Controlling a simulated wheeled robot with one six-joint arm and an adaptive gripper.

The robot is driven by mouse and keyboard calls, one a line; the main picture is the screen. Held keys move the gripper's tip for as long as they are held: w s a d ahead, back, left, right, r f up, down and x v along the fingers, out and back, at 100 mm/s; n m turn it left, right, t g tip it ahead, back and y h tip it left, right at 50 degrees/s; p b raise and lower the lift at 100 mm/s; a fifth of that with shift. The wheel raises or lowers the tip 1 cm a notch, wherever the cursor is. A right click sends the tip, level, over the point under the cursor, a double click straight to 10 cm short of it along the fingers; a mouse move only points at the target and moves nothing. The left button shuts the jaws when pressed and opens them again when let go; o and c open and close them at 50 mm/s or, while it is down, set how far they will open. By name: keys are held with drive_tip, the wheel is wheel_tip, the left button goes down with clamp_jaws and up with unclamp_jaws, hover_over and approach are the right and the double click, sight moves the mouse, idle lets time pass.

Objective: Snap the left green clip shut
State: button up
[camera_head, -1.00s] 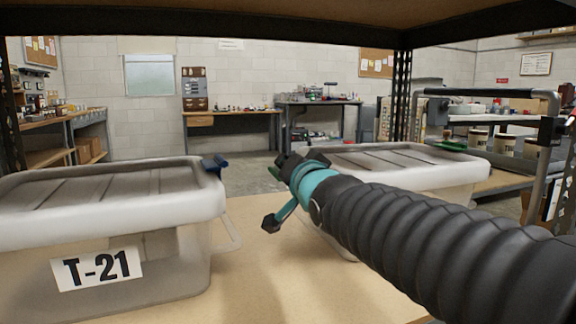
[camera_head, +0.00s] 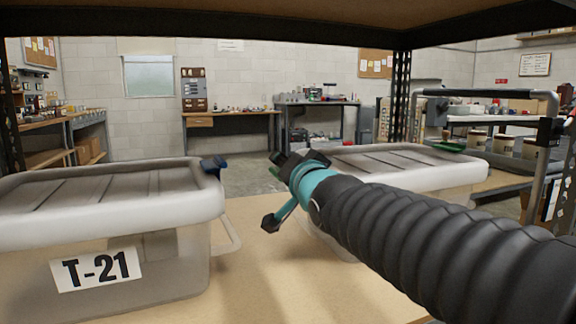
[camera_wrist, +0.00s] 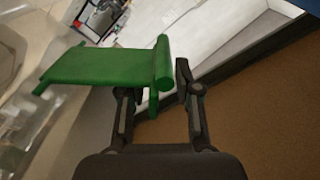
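The left green clip (camera_wrist: 105,68) is large in the wrist view, sticking out from the clear box wall at left. In the head view only a sliver of it (camera_head: 276,172) shows beside my gripper (camera_head: 277,190), at the left end of the right-hand box (camera_head: 400,160). My gripper (camera_wrist: 158,82) is open, its two fingers apart. The clip's rolled outer edge lies across the left finger and partly covers it; the right finger is just beyond that edge. I cannot tell whether they touch. The right green clip (camera_head: 452,147) is at the box's far right end.
The box labelled T-21 (camera_head: 100,290) stands at left, with a blue clip (camera_head: 214,165) at its right end. Bare tan shelf board (camera_head: 255,290) lies between the boxes. A dark shelf beam (camera_head: 220,28) runs overhead; a dark upright (camera_head: 400,95) stands behind the right box.

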drive_tip(key=shift+s, duration=0.1)
drive_tip(key=v, duration=1.1)
drive_tip(key=shift+s+d, duration=0.25)
drive_tip(key=shift+s, duration=0.05)
